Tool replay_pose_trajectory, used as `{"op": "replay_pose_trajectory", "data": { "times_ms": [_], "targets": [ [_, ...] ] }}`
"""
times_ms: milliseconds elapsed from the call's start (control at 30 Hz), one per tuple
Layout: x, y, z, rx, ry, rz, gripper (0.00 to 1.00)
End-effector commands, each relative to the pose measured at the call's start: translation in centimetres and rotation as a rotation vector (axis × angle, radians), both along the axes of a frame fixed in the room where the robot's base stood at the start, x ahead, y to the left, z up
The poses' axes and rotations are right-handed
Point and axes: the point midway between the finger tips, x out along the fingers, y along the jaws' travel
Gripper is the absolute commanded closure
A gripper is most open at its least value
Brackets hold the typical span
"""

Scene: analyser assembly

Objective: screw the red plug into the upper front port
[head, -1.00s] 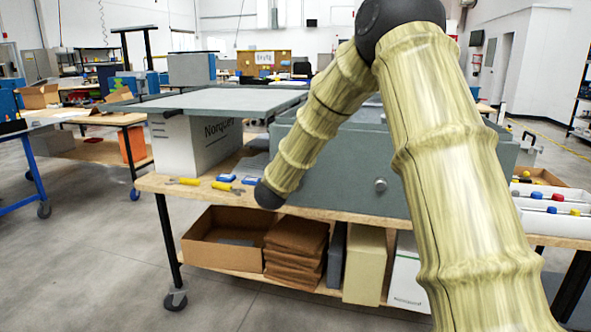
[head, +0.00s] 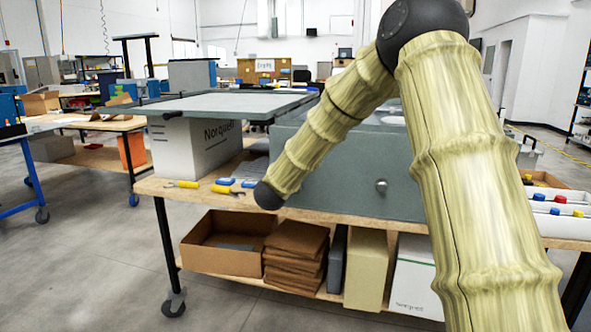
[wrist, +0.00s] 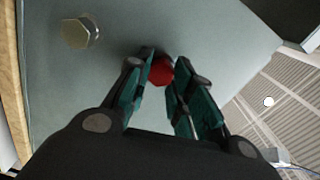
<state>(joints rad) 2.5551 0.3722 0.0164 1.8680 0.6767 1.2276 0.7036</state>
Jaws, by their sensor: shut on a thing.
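The red plug (wrist: 160,71) shows in the wrist view between the fingertips of my gripper (wrist: 162,76), which is shut on it. The plug is close against the grey-green front panel (wrist: 190,25) of the analyser housing. The port behind it is hidden, so I cannot tell whether the plug has entered it. A metal hex plug (wrist: 80,31) stands on the same panel, up and to the left in the wrist view. In the head view the housing (head: 335,190) sits on the bench with a metal fitting (head: 381,185) on its front. My gripper is hidden there behind my arm.
A white tray (head: 562,226) with blue, red and yellow capped parts is at the bench's right end. Yellow-handled tools (head: 226,190) and small blue items lie on the bench's left. A large Norquell box (head: 190,150) stands behind them. Cartons fill the lower shelf (head: 225,255).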

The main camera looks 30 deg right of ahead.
Motion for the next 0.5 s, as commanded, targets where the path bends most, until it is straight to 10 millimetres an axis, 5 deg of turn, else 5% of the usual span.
{"op": "replay_pose_trajectory", "data": {
  "times_ms": [500],
  "targets": [
    [-0.04,-0.02,-0.43,0.106,-0.120,0.000,1.00]
  ]
}}
